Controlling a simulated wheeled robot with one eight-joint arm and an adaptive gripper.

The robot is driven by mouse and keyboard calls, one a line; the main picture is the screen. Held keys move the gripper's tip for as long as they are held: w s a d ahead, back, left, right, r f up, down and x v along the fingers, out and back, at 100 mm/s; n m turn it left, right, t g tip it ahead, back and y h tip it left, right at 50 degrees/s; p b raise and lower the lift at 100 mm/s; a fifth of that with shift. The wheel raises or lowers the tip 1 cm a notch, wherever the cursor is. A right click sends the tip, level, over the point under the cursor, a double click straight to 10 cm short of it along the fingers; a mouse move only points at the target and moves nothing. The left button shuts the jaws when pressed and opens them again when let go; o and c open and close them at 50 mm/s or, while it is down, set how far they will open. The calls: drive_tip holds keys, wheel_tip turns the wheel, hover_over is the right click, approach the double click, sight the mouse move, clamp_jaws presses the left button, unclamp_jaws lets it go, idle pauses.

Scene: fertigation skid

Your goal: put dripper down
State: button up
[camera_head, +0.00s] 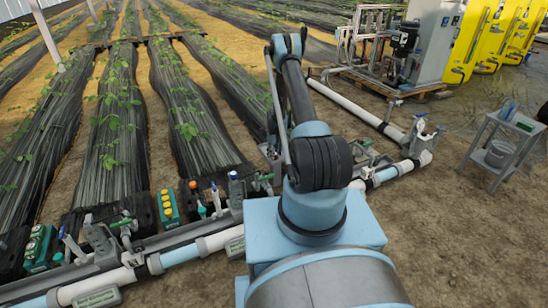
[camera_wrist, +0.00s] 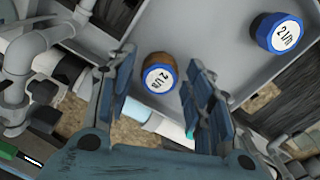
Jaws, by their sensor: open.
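In the wrist view a dripper (camera_wrist: 158,73) with a blue rim, brown side and white face marked "2 L/h" sits on a grey tray (camera_wrist: 205,30). My gripper (camera_wrist: 160,65) is open, with one finger on each side of this dripper in the picture. Gaps show between the dripper and both fingers. I cannot tell its exact height relative to the fingertips. A second blue-rimmed dripper (camera_wrist: 277,32) with a similar label and dark side is on the tray to the right. In the head view my arm hides the gripper, and I cannot make out the drippers.
Grey pipes and fittings (camera_wrist: 38,45) lie close to the left finger in the wrist view. In the head view pipes (camera_head: 185,252) and valves run along the bed ends. A grey cart (camera_head: 499,145) stands at the right on bare soil.

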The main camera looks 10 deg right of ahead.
drive_tip(key=s+r+n, duration=0.3)
drive_tip(key=r, duration=1.3)
drive_tip(key=s+r+n, duration=0.3)
drive_tip(key=s+r, duration=0.1)
drive_tip(key=r, duration=1.1)
drive_tip(key=s+r+n+t, duration=0.1)
drive_tip(key=s+r+n, duration=0.6)
drive_tip(key=s+r, duration=0.75)
drive_tip(key=s+r+n, duration=0.3)
drive_tip(key=s, duration=0.5)
drive_tip(key=s+r+n, duration=0.3)
drive_tip(key=s, duration=0.5)
drive_tip(key=s+f+n, duration=0.3)
drive_tip(key=s+n, duration=0.1)
drive_tip(key=s, duration=0.5)
drive_tip(key=s+f+n+t, duration=0.1)
drive_tip(key=s+f+n, duration=0.2)
drive_tip(key=s, duration=0.6)
drive_tip(key=shift+f+n, duration=0.3)
drive_tip(key=shift+n, duration=0.7)
drive_tip(key=shift+d, duration=0.1)
